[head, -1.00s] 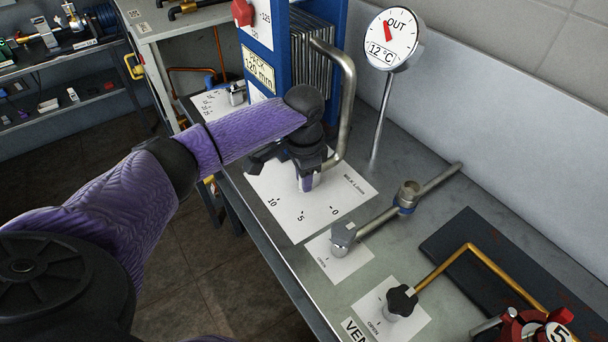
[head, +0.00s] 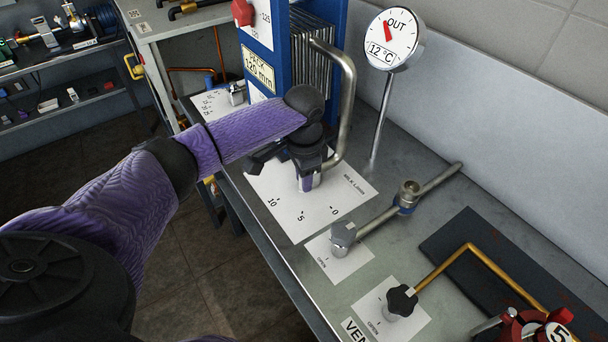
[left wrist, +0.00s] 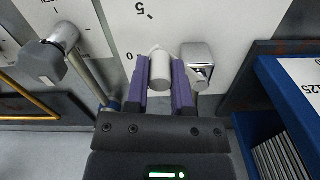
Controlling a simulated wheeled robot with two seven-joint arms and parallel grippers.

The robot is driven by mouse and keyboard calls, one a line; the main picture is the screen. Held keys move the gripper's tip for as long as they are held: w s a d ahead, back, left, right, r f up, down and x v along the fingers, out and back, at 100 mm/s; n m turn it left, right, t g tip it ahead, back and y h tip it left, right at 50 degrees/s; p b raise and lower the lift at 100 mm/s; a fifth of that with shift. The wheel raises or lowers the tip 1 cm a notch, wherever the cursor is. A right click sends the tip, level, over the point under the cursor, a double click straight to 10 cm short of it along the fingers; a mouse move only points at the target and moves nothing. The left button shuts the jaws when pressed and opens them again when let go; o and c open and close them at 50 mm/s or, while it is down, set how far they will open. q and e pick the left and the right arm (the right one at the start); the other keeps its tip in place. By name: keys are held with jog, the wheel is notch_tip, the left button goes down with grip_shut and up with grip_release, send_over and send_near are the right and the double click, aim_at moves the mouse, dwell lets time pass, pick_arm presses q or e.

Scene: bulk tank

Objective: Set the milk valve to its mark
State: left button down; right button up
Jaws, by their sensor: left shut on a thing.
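The white milk plate (head: 330,205), marked 10, 5 and 0 with small writing that seems to read MILK L/MIN, lies on the bench. My left gripper (head: 309,181) reaches down onto it, fingers low over the plate, and hides most of the milk valve. In the left wrist view, the purple fingers (left wrist: 161,80) are shut on a pale grey cylindrical handle (left wrist: 160,68). A shiny metal block (left wrist: 197,62) sits just right of the fingers, and the 0 is just left of them. I cannot tell exactly which mark the valve points to. My right gripper is not in view.
The blue plate pack (head: 270,45) and a bent steel pipe (head: 348,90) stand close behind my gripper. A round OUT gauge (head: 392,38) reads 12 °C. A metal valve handle (head: 343,236) and a black knob (head: 401,300) stand nearer, with a brass pipe (head: 445,268) beside them.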

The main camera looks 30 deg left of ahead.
pick_arm(q)
jog(key=shift+r, duration=0.1)
jog(key=shift+w+d+r+n+p, duration=0.15)
jog(key=shift+d+n+p, duration=0.2)
jog(key=shift+p, duration=0.35)
jog(key=n+p, duration=0.1)
jog(key=w+d+n+p, duration=0.1)
jog(key=n+p, duration=0.1)
jog(key=w+d+n+p, duration=0.1)
jog(key=n, duration=0.1)
jog(key=shift+p, duration=0.3)
jog(key=shift+w+d+f+n, duration=0.1)
jog(key=shift+w+d+n, duration=0.1)
jog(key=shift+n, duration=0.35)
jog(key=shift+w+d+f+n, duration=0.1)
jog(key=shift+w+d+n, duration=0.1)
jog(key=shift+n, duration=0.3)
jog(key=shift+w+n, duration=0.3)
jog(key=shift+n, duration=0.3)
